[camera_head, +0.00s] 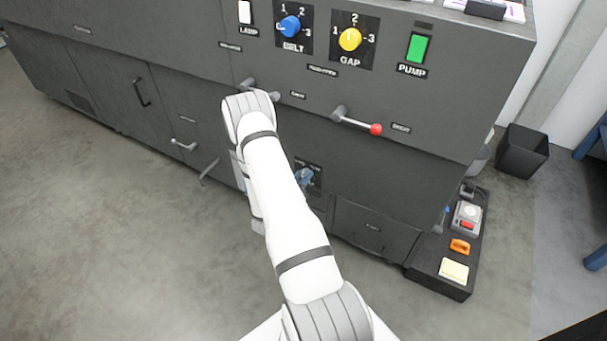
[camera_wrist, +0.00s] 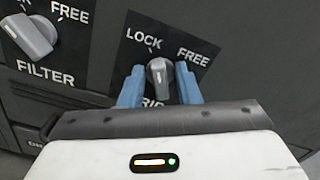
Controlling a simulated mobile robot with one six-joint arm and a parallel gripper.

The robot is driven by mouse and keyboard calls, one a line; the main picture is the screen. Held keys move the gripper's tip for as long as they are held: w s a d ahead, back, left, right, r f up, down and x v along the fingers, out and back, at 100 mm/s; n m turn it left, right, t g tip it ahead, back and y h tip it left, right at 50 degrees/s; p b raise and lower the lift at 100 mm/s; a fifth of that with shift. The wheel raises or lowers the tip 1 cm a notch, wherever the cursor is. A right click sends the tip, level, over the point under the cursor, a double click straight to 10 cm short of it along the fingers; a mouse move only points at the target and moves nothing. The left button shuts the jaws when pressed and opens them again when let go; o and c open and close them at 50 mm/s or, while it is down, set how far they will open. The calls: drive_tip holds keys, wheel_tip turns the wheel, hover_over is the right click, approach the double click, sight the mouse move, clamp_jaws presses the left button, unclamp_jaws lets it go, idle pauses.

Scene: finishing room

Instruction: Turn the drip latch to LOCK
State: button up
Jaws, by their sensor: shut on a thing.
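The drip latch (camera_wrist: 158,72) is a grey knob on a black plate marked LOCK at the upper left and FREE at the upper right. The lower label is partly hidden and reads as DRIP. My gripper (camera_wrist: 160,82) has its blue fingers on both sides of the knob, shut on it. The knob points up in the wrist view, towards the tick beside LOCK. In the head view, my arm hides most of the gripper; bluish parts (camera_head: 304,179) show at a dark plate just right of the forearm.
A similar FILTER knob (camera_wrist: 30,36) sits left of the latch. Above are a blue BELT knob (camera_head: 289,27), a yellow GAP knob (camera_head: 350,39) and a green PUMP switch (camera_head: 417,48). A red-tipped lever (camera_head: 358,122) sticks out above right. A tray (camera_head: 436,282) stands right; floor left is clear.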

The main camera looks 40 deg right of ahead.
drive_tip(key=shift+w+a+n+p, duration=0.15)
drive_tip(key=shift+n+p, duration=0.1)
drive_tip(key=shift+n, duration=0.6)
drive_tip(key=shift+w+n+p, duration=0.15)
drive_tip(key=shift+n+p, duration=0.1)
drive_tip(key=shift+n, duration=0.6)
drive_tip(key=shift+n, duration=0.3)
drive_tip(key=o, duration=0.6)
drive_tip(key=shift+f, duration=0.1)
drive_tip(key=shift+s, duration=0.1)
drive_tip(key=p+v, duration=0.2)
drive_tip(key=v, duration=0.5)
drive_tip(key=shift+s+a, duration=0.15)
drive_tip(key=shift+a, duration=0.15)
